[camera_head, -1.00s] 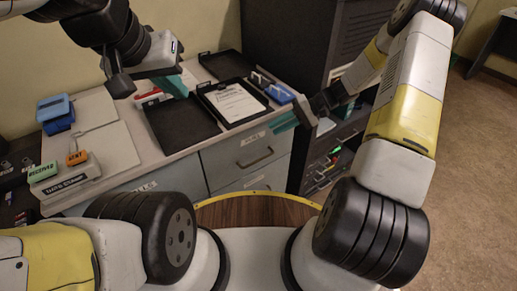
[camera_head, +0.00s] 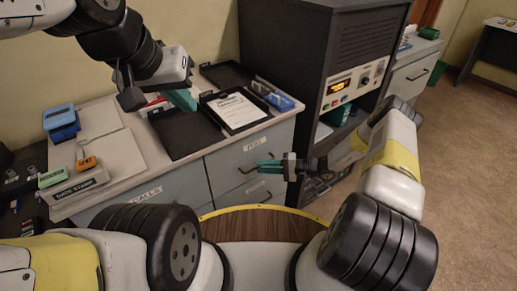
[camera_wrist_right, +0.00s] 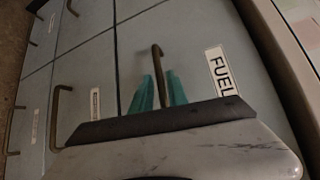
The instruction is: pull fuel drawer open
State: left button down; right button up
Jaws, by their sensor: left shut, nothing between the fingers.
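The fuel drawer (camera_wrist_right: 205,40) is a grey drawer front with a FUEL label (camera_wrist_right: 222,70), also readable beside the cabinet's top edge in the head view (camera_head: 255,142). It looks closed, flush with its neighbours. Its dark bar handle (camera_wrist_right: 157,62) passes between the two teal fingers of my right gripper (camera_wrist_right: 159,88). The fingers lie close on either side of the bar; whether they press on it is unclear. In the head view, the right gripper (camera_head: 266,168) reaches the drawer front from the right. My left gripper (camera_head: 181,98) is shut and empty above the counter.
Black trays (camera_head: 187,133), one holding a paper (camera_head: 236,109), lie on the counter. A date stamp box (camera_head: 74,187) and blue boxes (camera_head: 61,122) are at the left. A dark equipment rack (camera_head: 280,60) stands right of the cabinet. Other drawers (camera_wrist_right: 78,95) adjoin the fuel drawer.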

jog(key=shift+w+a+f, duration=0.15)
jog(key=shift+a, duration=1.05)
grip_shut()
dwell(0.6)
